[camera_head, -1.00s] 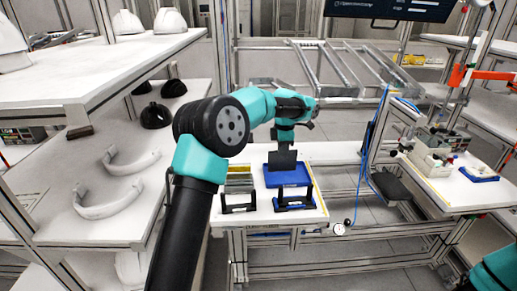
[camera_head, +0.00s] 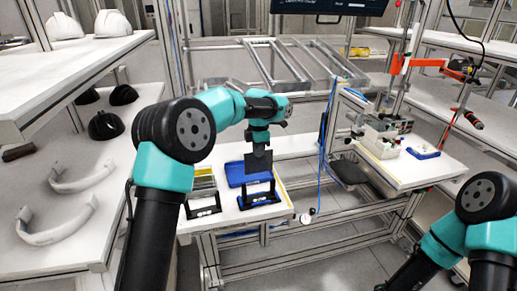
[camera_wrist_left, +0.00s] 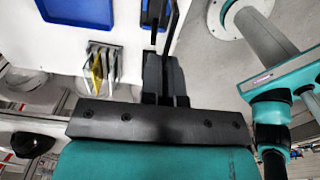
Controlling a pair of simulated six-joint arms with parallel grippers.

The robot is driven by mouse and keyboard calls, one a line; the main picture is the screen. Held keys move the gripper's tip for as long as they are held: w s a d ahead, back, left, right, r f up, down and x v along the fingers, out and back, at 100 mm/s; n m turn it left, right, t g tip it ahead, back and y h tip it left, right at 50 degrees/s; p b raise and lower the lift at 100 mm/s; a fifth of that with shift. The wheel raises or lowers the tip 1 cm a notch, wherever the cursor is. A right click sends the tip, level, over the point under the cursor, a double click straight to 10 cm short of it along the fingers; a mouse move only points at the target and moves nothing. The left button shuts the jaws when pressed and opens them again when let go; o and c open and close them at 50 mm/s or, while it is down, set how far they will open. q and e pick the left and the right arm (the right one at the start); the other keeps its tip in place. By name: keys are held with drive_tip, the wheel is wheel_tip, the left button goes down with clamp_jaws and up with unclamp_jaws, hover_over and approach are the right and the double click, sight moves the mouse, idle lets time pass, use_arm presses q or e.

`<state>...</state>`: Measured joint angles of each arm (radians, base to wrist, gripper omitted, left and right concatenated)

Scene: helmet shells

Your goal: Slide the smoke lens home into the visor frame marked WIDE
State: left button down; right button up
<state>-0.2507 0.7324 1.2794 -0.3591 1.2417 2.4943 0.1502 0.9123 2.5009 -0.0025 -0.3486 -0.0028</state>
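My left gripper (camera_head: 259,146) is shut on the smoke lens (camera_head: 258,162), a dark, thin plate hanging upright below the fingers. In the left wrist view the gripper (camera_wrist_left: 165,78) points up the picture, with the lens (camera_wrist_left: 174,22) nearly edge-on at its tips. Two black visor frames stand at the table's front. The right one (camera_head: 259,193) sits on a blue base, and the lens shows just above and behind it. The left frame (camera_head: 203,211) stands beside it. I cannot read WIDE on either, nor judge the gap under the lens. My right gripper is out of view.
A blue tray (camera_head: 234,172) lies behind the frames. A rack of upright plates (camera_head: 203,183) stands left of it and shows in the left wrist view (camera_wrist_left: 103,62). White shelves with helmet shells (camera_head: 112,22) are at left. A second bench (camera_head: 402,168) stands at right.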

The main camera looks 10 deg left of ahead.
sight(259, 161)
use_arm(q)
drive_tip(key=shift+f, duration=2.35)
wheel_tip(259, 161, down, 8)
idle(3.6)
drive_tip(key=c, duration=1.3)
unclamp_jaws()
drive_tip(key=shift+o, duration=0.2)
wheel_tip(259, 161, up, 17)
drive_tip(key=shift+r, duration=0.15)
